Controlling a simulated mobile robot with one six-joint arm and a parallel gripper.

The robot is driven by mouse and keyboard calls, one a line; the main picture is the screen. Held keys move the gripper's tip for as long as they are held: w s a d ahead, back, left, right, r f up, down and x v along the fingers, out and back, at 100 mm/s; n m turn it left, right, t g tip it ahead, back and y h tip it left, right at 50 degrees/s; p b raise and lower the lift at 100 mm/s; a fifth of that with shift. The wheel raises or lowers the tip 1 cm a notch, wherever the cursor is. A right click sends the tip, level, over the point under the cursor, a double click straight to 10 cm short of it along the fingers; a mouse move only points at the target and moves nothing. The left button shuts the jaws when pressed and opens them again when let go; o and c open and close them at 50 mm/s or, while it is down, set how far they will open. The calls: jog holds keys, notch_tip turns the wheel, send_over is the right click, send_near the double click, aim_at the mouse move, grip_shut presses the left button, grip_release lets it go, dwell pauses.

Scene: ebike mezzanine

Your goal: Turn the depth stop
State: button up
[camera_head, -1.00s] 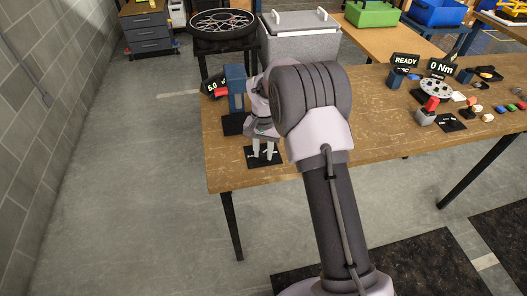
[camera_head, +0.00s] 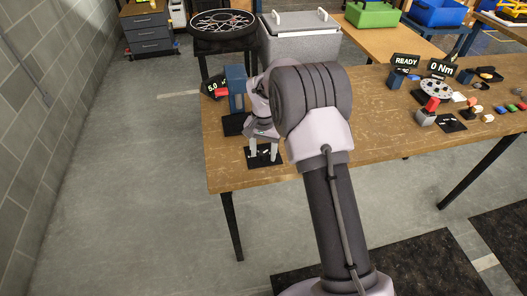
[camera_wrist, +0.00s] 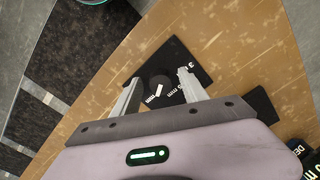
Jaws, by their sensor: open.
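The depth stop is a round black knob (camera_wrist: 159,86) with a white pointer line, on a black plate (camera_wrist: 190,62) with white marks that include "3" and "mm". The plate lies near the front left edge of the wooden table, also in the head view (camera_head: 276,164). My gripper (camera_wrist: 161,77) is open, with one finger on each side of the knob in the wrist view. The fingers seem apart from the knob; their exact height over it cannot be told. In the head view my gripper (camera_head: 263,154) points down over the plate, hiding the knob.
A blue upright device (camera_head: 236,88) with a red part and a tilted display (camera_head: 212,87) reading "5.0" stands just behind. A grey lidded bin (camera_head: 300,45) is beyond the table. Displays, a perforated disc (camera_head: 436,88) and small coloured parts fill the table's right side.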

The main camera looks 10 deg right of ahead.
aim_at(264, 154)
notch_tip(264, 154, up, 18)
jog(key=p, duration=0.5)
jog(key=shift+f, duration=0.25)
jog(key=s+a+r+n+t+y+b, duration=0.1)
jog(key=s+r+t+b, duration=0.1)
jog(key=s+r, duration=0.5)
jog(key=s+a+r+t+b, duration=0.1)
jog(key=s+r+b, duration=0.2)
jog(key=s, duration=0.7)
jog(key=s+f+t+b, duration=0.1)
jog(key=s+f, duration=0.1)
jog(key=s, duration=0.6)
jog(key=s+a+f+t+y+b, duration=0.1)
jog(key=s+f, duration=0.1)
jog(key=s, duration=0.6)
jog(key=shift+s+a+f+n+t, duration=0.15)
jog(key=shift+a+f+n+t, duration=0.15)
jog(key=shift+f+n+t, duration=0.1)
